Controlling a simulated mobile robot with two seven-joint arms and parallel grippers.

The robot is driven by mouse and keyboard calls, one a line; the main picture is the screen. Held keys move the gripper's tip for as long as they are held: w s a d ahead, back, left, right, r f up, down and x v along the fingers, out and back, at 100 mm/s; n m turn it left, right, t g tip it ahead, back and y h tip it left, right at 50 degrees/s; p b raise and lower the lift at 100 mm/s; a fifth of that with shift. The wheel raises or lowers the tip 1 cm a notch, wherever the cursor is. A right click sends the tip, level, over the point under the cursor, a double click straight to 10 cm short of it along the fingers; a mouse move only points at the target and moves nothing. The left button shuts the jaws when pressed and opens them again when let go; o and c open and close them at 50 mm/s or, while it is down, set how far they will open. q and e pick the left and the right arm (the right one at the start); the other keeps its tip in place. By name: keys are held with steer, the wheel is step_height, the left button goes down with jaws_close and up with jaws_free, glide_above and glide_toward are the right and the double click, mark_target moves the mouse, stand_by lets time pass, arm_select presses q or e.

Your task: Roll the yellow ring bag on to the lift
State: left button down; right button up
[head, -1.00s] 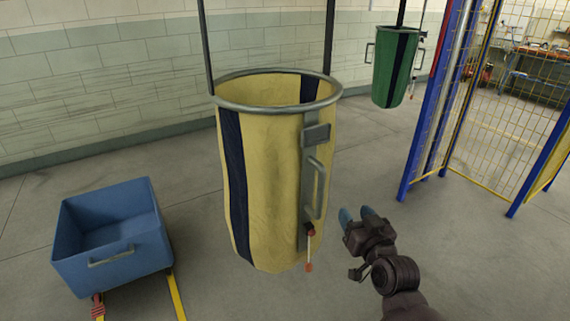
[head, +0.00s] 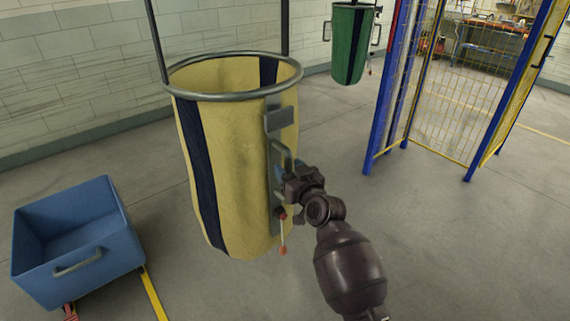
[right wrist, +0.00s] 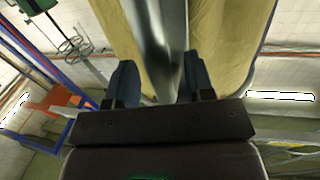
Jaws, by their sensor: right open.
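The yellow ring bag (head: 238,160) with dark blue stripes hangs from two dark straps, its grey ring rim (head: 235,96) at the top. A grey plate with a handle (head: 279,155) runs down its right side, with a red-tipped cord below. My right gripper (head: 284,172) is at the handle, its fingertips partly hidden. In the right wrist view, the open blue fingers (right wrist: 156,85) stand on either side of the grey handle bar (right wrist: 152,45), with the yellow cloth behind. I cannot tell whether they touch it. My left gripper is not in view. No lift is clearly identifiable.
A blue bin (head: 78,240) stands on the floor at left, beside a yellow floor line (head: 154,292). A green bag (head: 353,45) hangs at the back. A blue-posted yellow mesh cage (head: 445,110) stands at right. The floor between is clear.

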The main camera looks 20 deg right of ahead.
steer(key=shift+w+a, duration=0.2)
steer(key=shift+w, duration=1.1)
jaws_close()
